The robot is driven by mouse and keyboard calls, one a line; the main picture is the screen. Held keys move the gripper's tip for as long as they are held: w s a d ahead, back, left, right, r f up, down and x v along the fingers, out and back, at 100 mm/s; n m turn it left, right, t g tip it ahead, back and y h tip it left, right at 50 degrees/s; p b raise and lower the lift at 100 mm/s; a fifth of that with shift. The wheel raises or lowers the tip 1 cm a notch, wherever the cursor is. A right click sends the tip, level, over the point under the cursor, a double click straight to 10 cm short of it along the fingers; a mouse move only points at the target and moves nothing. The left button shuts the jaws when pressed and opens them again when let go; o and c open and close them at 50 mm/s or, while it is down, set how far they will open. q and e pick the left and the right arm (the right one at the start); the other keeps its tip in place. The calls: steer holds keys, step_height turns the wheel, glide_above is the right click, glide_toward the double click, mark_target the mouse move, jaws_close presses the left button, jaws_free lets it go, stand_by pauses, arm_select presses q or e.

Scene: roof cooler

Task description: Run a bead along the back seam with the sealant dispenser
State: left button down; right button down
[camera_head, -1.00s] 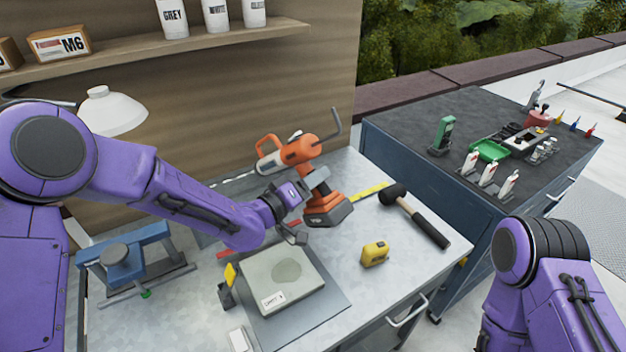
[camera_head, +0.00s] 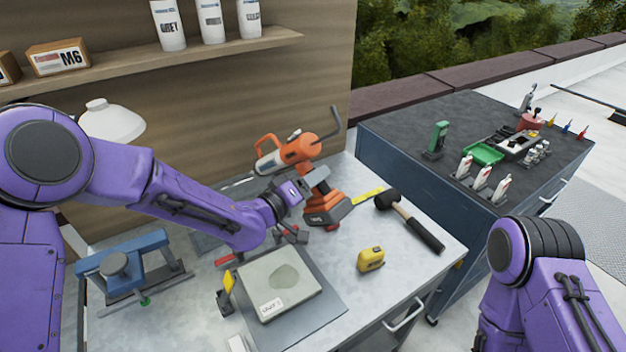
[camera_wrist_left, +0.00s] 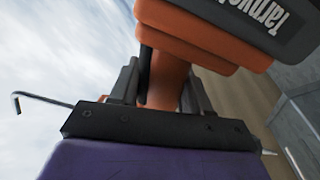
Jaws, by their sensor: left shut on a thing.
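The sealant dispenser (camera_head: 298,152) is an orange and dark power tool with a battery base and a bent rod sticking up. My left gripper (camera_head: 310,186) is shut on its orange handle and holds it over the back part of the bench. In the left wrist view the orange handle (camera_wrist_left: 165,78) stands between the two dark fingers, with the battery base above. A grey slab-like unit (camera_head: 258,281) with a white label and a darker patch lies on a dark mat, below the dispenser. I cannot make out the back seam clearly. My right arm shows at lower right, its gripper out of view.
A yellow tape measure (camera_head: 371,259) and a black mallet (camera_head: 416,226) lie on the bench's right side. A blue clamp-like tool (camera_head: 125,262) stands at left. A blue cabinet (camera_head: 400,165) with small tools adjoins the bench. A shelf (camera_head: 180,55) hangs on the back wall.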

arm_select(q)
steer(key=shift+r+p, duration=1.4)
steer(key=shift+r, duration=0.75)
steer(key=shift+f, duration=0.15)
steer(key=shift+w+d+f+b, duration=0.1)
steer(key=shift+w+f+b, duration=0.05)
steer(key=shift+f+b, duration=1)
steer(key=shift+w+d+f+b, duration=0.1)
steer(key=shift+f+b, duration=0.8)
steer(key=shift+f, duration=0.35)
steer(key=shift+s+a, duration=0.3)
steer(key=shift+a, duration=0.05)
steer(key=shift+f+b, duration=0.4)
steer(key=shift+f, duration=0.1)
steer(key=shift+s+a, duration=0.15)
steer(key=shift+a, duration=0.05)
steer(key=shift+s+a, duration=0.15)
steer(key=shift+a, duration=0.05)
steer(key=shift+s+a, duration=0.1)
steer(key=shift+a, duration=0.05)
